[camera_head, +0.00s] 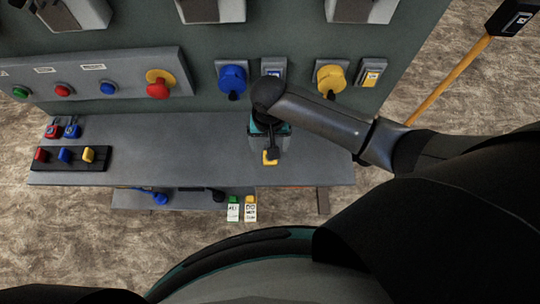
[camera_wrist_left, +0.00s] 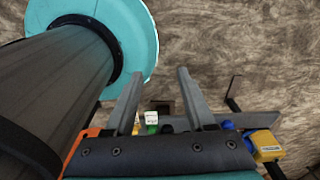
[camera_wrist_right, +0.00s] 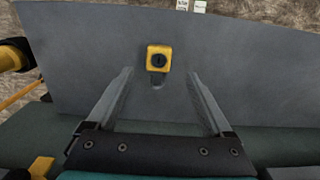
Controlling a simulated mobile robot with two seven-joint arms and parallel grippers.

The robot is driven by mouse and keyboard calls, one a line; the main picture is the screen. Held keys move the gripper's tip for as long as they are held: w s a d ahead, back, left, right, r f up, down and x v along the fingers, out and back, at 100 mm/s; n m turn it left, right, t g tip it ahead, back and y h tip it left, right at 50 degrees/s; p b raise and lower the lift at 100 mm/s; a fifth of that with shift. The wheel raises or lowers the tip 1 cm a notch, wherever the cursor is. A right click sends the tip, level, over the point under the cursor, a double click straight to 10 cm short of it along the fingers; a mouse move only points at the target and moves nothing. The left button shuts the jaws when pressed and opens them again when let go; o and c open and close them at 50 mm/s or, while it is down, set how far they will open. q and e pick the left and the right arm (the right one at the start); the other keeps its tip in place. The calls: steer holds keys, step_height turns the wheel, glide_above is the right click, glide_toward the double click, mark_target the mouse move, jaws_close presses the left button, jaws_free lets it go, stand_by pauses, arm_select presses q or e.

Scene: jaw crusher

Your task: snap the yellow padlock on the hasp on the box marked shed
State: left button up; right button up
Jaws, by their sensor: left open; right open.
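The yellow padlock (camera_head: 270,157) lies on the grey shelf (camera_head: 190,150), just past my right gripper (camera_head: 268,142). In the right wrist view the padlock (camera_wrist_right: 159,58) shows its yellow face with a dark round keyhole, and its shackle is barely seen. My right gripper (camera_wrist_right: 160,76) is open, its fingers to the left and right of the padlock's line, with the padlock around and beyond the tips. My left gripper (camera_wrist_left: 160,74) is open and empty, low by my base, and is out of the head view. The box marked shed cannot be told; no such label is readable.
Behind the shelf a panel carries blue (camera_head: 232,78) and yellow (camera_head: 329,77) knobs and a button box (camera_head: 100,83). A padlock rack (camera_head: 70,158) and red and blue padlocks (camera_head: 62,130) stand at the shelf's left. Tags (camera_head: 241,211) hang below. The shelf's middle is clear.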

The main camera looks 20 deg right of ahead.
mark_target(274, 163)
steer(key=shift+f, duration=0.6)
steer(key=f+b, duration=0.1)
steer(key=f, duration=0.3)
steer(key=shift+s+d+f+b, duration=0.1)
steer(key=shift+s+f+b, duration=0.15)
steer(key=shift+b, duration=0.15)
steer(key=shift+f, duration=0.25)
arm_select(q)
steer(key=shift+w+f, duration=0.85)
steer(key=shift+f, duration=0.15)
arm_select(e)
steer(key=shift+c, duration=0.8)
arm_select(q)
steer(key=shift+s+a, duration=0.1)
steer(key=shift+s, duration=0.1)
arm_select(e)
jaws_close()
